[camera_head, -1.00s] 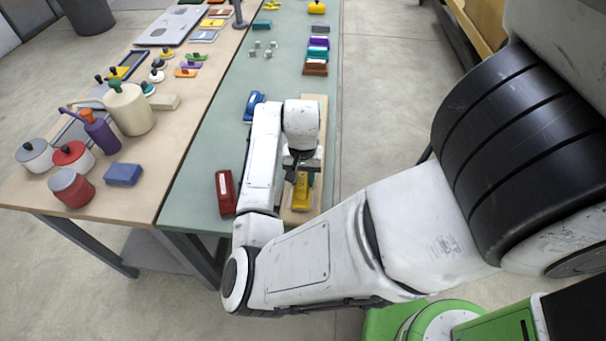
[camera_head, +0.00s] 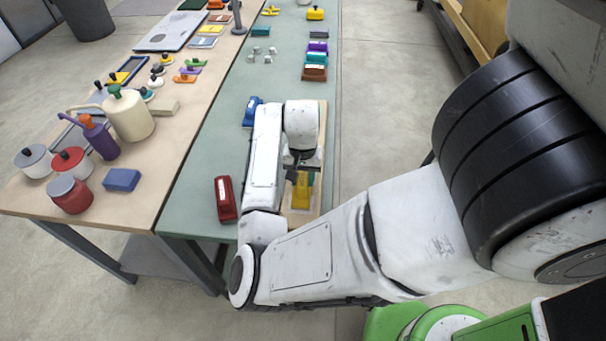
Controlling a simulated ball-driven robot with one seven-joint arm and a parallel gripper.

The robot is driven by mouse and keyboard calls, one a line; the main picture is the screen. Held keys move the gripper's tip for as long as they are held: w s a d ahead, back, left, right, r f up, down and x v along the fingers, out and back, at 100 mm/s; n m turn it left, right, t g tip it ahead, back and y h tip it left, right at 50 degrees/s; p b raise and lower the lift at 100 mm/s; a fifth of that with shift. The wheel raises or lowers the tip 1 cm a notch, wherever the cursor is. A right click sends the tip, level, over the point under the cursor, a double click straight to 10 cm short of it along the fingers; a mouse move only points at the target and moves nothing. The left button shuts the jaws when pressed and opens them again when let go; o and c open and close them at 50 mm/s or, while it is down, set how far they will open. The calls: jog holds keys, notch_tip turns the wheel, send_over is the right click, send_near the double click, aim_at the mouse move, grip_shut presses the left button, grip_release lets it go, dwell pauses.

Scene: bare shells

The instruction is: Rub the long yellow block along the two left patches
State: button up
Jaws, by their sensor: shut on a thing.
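The long yellow block (camera_head: 301,193) is on or just over a pale wooden board (camera_head: 320,135) on the green tabletop. My gripper (camera_head: 299,172) points down and is shut on the block's far part. My own arm hides much of the board, including most of its left side. A teal area (camera_head: 311,180) shows beside the block, partly hidden. I cannot make out two separate left patches. Whether the block touches the board is too small to tell.
A red block (camera_head: 226,199) lies left of the board, and a blue one (camera_head: 252,112) lies behind it to the left. Several coloured blocks stand farther back. The tan table (camera_head: 30,200) at left holds pots and a purple bottle (camera_head: 100,138). Green tabletop (camera_head: 205,150) is clear between.

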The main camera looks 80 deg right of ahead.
jog(key=shift+s+a, duration=0.1)
jog(key=shift+a, duration=0.9)
jog(key=shift+d, duration=0.7)
jog(key=shift+d+r, duration=0.1)
jog(key=shift+r, duration=3.4)
